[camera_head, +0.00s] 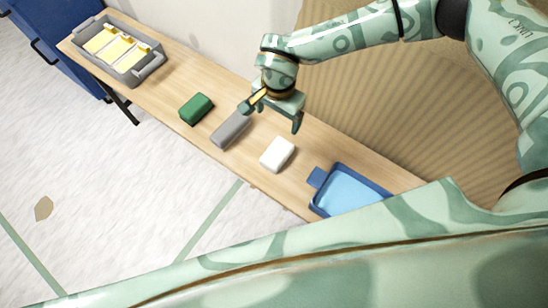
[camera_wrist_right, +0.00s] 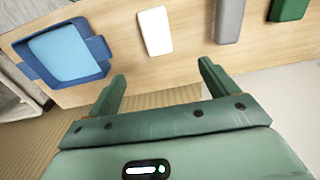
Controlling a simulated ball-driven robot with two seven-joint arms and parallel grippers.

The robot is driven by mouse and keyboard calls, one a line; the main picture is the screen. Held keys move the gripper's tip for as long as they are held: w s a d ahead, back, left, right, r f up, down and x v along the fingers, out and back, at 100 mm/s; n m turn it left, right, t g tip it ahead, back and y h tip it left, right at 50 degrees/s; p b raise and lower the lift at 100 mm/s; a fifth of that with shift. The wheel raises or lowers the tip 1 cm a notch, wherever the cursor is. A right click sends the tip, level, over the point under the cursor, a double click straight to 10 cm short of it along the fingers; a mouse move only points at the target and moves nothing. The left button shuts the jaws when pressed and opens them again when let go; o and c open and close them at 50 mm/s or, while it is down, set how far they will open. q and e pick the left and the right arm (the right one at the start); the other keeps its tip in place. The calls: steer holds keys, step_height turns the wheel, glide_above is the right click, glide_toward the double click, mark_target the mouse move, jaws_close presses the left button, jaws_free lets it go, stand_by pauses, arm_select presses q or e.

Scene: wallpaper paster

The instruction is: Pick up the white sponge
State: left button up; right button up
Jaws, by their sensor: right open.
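The white sponge (camera_head: 277,154) lies flat on the wooden bench, between a grey sponge and a blue tray. It also shows in the right wrist view (camera_wrist_right: 155,31), ahead of the fingers and apart from them. My right gripper (camera_head: 271,119) is above the bench near the grey sponge (camera_head: 231,129), up and to the left of the white sponge in the head view. Its two fingers (camera_wrist_right: 161,80) are spread with nothing between them. My left gripper is in neither view.
A green sponge (camera_head: 196,109) lies beyond the grey one. A blue tray (camera_head: 316,178) with light blue inside is at the bench's near end. A grey tray (camera_head: 153,67) with yellow pieces is at the far end. The bench (camera_head: 250,173) is narrow.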

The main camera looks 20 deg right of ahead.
steer(key=b, duration=0.2)
glide_toward(277, 152)
steer(key=f+b, duration=0.1)
steer(key=f, duration=0.1)
steer(key=f+b, duration=0.1)
steer(key=f, duration=0.1)
steer(key=f+b, duration=0.2)
steer(key=shift+w, duration=0.25)
step_height(277, 152, down, 5)
steer(key=b, duration=0.3)
steer(key=shift+f, duration=0.25)
steer(key=shift+r, duration=0.2)
steer(key=shift+c, duration=0.6)
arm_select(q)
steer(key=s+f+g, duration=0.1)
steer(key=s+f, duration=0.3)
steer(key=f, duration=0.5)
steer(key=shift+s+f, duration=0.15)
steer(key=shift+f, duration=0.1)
arm_select(e)
steer(key=shift+s, duration=0.1)
steer(key=c, duration=0.9)
